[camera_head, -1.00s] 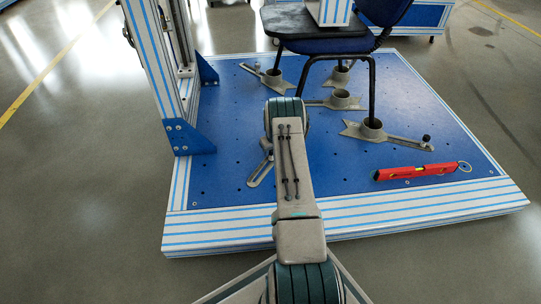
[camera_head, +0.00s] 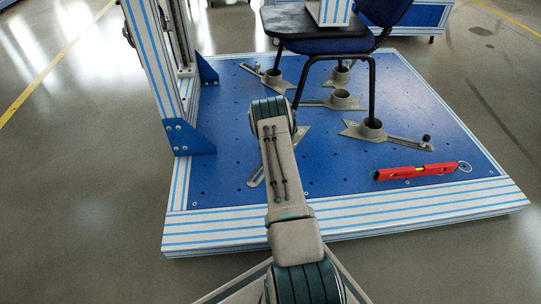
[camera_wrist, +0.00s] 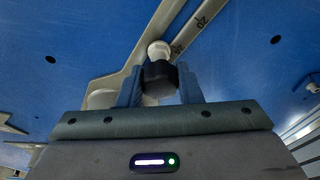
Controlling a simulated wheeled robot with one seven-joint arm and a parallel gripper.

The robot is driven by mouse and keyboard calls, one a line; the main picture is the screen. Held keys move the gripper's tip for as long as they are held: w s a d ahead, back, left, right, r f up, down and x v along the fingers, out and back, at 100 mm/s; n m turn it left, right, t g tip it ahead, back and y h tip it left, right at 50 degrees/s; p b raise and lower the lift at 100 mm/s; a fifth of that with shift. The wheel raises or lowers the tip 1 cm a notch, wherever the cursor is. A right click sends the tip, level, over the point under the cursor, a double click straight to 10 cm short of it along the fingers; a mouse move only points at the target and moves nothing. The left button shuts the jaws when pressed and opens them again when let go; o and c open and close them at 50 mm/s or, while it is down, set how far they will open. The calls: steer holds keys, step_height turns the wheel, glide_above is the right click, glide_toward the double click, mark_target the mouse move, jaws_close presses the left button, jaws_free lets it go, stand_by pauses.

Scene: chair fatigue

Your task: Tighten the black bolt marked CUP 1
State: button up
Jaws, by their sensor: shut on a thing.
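In the wrist view, my gripper (camera_wrist: 160,73) has its two fingers shut on a black bolt (camera_wrist: 159,84), one finger on each side of its head. A pale round piece shows just past the bolt. Both stand over a grey metal cup bracket (camera_wrist: 118,83) on the blue plate. A marking on the bracket is too small to read as a cup number. In the head view, the bracket's slotted end (camera_head: 256,177) shows left of my arm. My gripper and the bolt are hidden behind my arm there.
Several other cup brackets stand on the blue platform (camera_head: 330,178), with a chair (camera_head: 330,46) above them. A black knob (camera_head: 427,139) shows on the right bracket. A red level (camera_head: 415,172) lies at the right front. A striped upright (camera_head: 150,60) stands at the left.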

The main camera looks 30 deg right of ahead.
steer(key=o, duration=1)
steer(key=n+y, duration=0.1)
steer(key=n, duration=0.3)
steer(key=n+y, duration=0.1)
steer(key=n, duration=0.3)
